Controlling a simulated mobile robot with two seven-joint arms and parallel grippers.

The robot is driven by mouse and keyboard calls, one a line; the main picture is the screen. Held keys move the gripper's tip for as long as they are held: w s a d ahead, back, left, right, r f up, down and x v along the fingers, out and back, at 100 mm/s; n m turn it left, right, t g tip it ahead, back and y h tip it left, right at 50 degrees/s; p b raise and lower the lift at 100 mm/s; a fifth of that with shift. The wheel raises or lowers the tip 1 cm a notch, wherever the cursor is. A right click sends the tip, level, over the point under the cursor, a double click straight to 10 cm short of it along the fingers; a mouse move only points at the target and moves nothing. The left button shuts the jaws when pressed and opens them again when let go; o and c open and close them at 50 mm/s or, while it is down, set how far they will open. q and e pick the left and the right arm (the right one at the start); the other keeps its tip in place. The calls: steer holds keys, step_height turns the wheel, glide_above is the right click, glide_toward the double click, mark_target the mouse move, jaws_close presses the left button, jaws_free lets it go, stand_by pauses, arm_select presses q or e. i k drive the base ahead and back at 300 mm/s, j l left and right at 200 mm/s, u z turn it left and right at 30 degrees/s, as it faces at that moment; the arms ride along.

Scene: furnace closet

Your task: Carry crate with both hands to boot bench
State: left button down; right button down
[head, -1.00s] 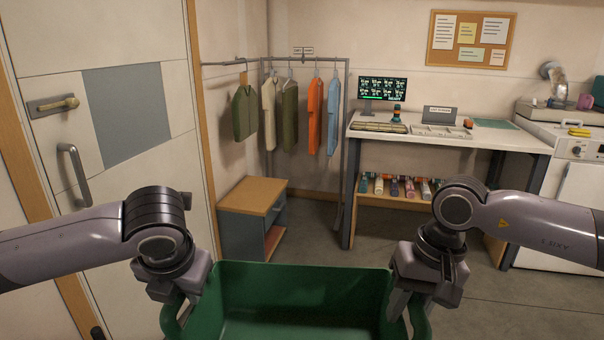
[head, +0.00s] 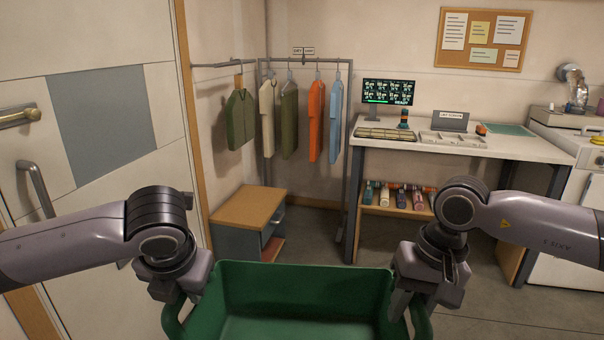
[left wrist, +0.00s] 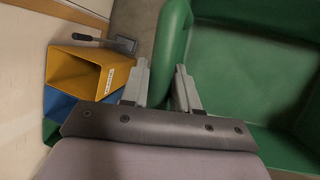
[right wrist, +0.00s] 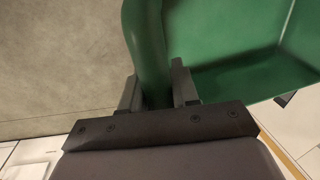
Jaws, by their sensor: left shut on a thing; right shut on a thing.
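The green crate (head: 303,283) is at the bottom centre of the head view, held in front of me. Its inside looks empty where it shows; its near part is cut off by the frame. My left gripper (head: 175,300) is shut on the crate's left rim; in the left wrist view its fingers (left wrist: 160,88) straddle the green wall. My right gripper (head: 405,305) is shut on the right rim; in the right wrist view its fingers (right wrist: 157,88) sit either side of the wall. The boot bench, seemingly the low wood-topped cabinet (head: 248,207), stands beyond the crate, slightly left.
A white door (head: 90,110) is on the left. A garment rack (head: 350,150) stands behind the bench. A worktable (head: 440,140) with a lower shelf of bottles is at right, beside a white appliance (head: 575,215). Coloured bins (left wrist: 85,70) show in the left wrist view.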

mark_target(253, 213)
steer(key=i, duration=3.65)
steer(key=i+u, duration=0.3)
steer(key=k, duration=0.1)
